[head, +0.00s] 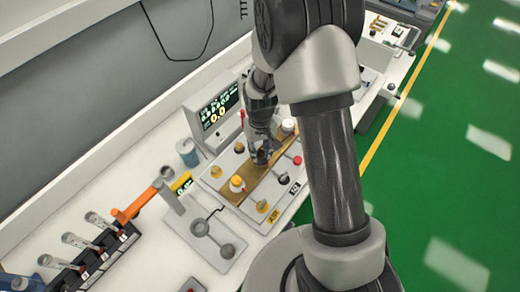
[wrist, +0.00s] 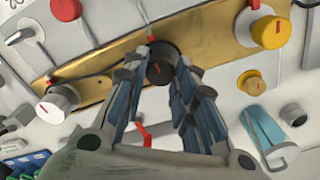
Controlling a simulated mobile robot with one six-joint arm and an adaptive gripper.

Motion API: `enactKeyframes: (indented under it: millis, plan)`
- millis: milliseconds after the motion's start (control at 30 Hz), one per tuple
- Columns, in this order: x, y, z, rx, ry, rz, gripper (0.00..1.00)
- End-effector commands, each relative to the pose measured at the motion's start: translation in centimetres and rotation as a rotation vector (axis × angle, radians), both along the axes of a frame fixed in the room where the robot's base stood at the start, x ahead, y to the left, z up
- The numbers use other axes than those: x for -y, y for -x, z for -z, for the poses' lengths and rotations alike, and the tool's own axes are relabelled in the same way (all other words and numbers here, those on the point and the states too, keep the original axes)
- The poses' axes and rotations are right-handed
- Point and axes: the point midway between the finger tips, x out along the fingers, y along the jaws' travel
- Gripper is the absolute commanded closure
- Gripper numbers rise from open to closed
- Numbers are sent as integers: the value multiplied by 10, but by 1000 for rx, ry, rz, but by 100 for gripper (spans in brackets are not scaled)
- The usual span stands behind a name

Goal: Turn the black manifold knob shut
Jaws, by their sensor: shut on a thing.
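The black manifold knob (wrist: 161,62) sits at the lower edge of a brass plate (wrist: 205,32) in the wrist view, with a short red mark on its face. My gripper (wrist: 164,58) has its two fingers on either side of the knob and is shut on it. In the head view my gripper (head: 262,155) reaches down onto the brass plate (head: 233,192) on the panel; the knob is mostly hidden by the fingers there.
On the panel, a white knob (wrist: 58,103) and a yellow knob (wrist: 270,32) flank the black one. A display (head: 218,112), a blue-grey cup (head: 187,152), an orange-handled tool (head: 135,203) and a tube rack (head: 108,250) stand nearby. Green floor (head: 460,200) is open at right.

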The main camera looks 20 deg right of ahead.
Motion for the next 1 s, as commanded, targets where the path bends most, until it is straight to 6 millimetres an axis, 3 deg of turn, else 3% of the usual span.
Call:
enactKeyframes:
  millis: [467,500,800,1000]
  plan:
    - [0,0,0,0,0,20,98]
    - [0,0,0,0,0,20,74]
    - [0,0,0,0,0,19,54]
    - [0,0,0,0,0,18,54]
